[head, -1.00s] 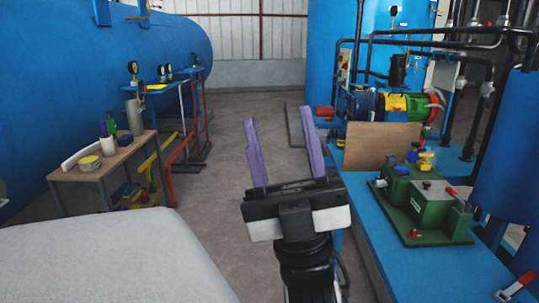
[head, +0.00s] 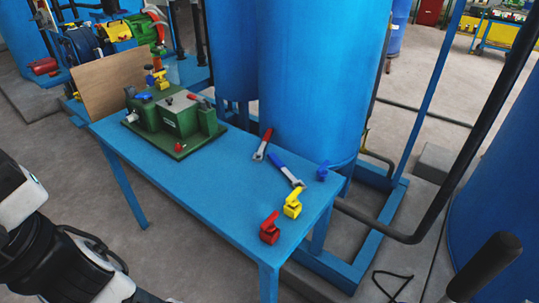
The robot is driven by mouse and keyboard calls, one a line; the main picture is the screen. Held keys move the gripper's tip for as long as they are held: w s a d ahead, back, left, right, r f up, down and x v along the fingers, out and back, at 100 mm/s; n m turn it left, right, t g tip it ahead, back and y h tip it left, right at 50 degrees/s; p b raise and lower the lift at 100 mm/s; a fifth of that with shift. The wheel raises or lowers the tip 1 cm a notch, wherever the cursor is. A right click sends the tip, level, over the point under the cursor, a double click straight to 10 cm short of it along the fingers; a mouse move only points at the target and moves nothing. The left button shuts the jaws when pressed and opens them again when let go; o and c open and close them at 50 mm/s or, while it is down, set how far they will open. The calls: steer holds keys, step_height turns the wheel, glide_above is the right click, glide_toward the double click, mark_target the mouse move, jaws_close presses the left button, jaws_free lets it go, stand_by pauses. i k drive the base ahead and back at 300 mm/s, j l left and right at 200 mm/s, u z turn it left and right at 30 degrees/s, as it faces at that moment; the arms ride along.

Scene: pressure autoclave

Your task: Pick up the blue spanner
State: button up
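The blue spanner (head: 282,166) lies flat on the blue table (head: 220,200), towards its right end. Its blue handle points up and left, and its metal jaw points down and right, close to the yellow valve-like piece (head: 293,204). My gripper is out of the picture; only parts of my arm show at the lower left, well away from the spanner. Nothing covers the spanner.
A red-handled spanner (head: 263,145) lies just left of the blue one. A small blue piece (head: 323,171) and a red piece (head: 270,228) stand nearby. A green machine (head: 175,120) fills the table's left part. A blue tank (head: 315,80) rises behind.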

mark_target(277, 162)
steer(key=k+j+z, duration=0.2)
steer(key=j, duration=0.25)
steer(key=j+z, duration=0.15)
steer(key=j, duration=0.3)
steer(key=k+j+z, duration=0.2)
steer(key=j, duration=0.25)
steer(key=i, duration=0.55)
